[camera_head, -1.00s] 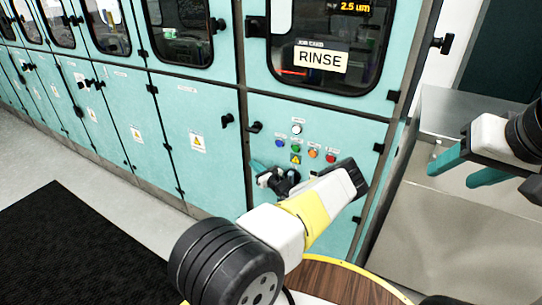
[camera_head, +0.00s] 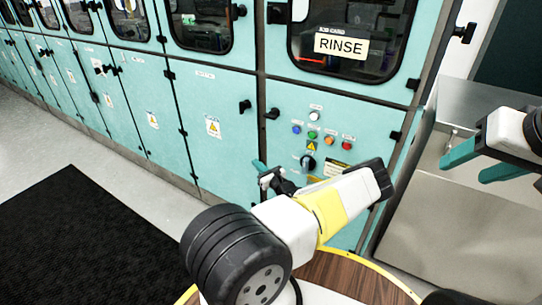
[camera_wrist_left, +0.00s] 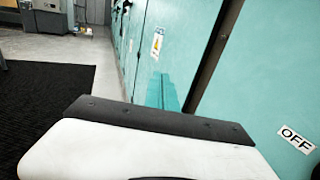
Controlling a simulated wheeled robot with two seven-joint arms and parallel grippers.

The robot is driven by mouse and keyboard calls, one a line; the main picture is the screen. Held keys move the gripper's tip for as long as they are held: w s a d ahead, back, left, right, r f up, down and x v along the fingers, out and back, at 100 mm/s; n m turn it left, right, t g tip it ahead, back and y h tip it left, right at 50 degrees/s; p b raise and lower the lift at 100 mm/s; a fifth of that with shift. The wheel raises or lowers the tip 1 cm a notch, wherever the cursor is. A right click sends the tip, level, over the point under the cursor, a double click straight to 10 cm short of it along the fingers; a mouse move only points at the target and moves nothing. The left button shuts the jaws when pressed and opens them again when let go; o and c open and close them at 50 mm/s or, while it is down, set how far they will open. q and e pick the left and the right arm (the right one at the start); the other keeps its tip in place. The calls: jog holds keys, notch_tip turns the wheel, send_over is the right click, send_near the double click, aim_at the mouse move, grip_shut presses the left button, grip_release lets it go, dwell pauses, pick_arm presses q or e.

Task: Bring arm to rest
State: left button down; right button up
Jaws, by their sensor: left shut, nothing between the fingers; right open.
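My left arm reaches forward in the head view, with its gripper (camera_head: 258,166) in front of the teal cabinet, left of the button panel. Its teal fingers are together in the left wrist view (camera_wrist_left: 164,92), with nothing between them. The wrist partly hides the gripper in the head view. My right gripper (camera_head: 462,168) is at the right edge of the head view, its two teal fingers apart and empty, above a grey metal surface.
The cabinet panel has several coloured buttons (camera_head: 313,133) and a black rotary knob (camera_head: 308,163). A RINSE sign (camera_head: 341,46) is on the window above. A metal bench (camera_head: 440,225) stands at right. A black mat (camera_head: 75,240) lies on open floor. An OFF label (camera_wrist_left: 296,139) shows in the wrist view.

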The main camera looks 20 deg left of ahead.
pick_arm(q)
jog(key=s+d+r+n+g+h, duration=0.4)
jog(key=s+r+n+g, duration=0.7)
jog(key=s+r+n, duration=0.3)
jog(key=s+d+r+n+t+h, duration=0.4)
jog(key=s+d+r+h, duration=0.3)
jog(key=d+r, duration=0.5)
jog(key=s+d+r+n+t+h, duration=0.4)
jog(key=s+d+r+h, duration=0.3)
jog(key=s+d+r, duration=0.4)
notch_tip(320, 180, up, 7)
jog(key=shift+d+f+n, duration=0.2)
jog(key=shift+d+n, duration=0.35)
jog(key=shift+n, duration=0.05)
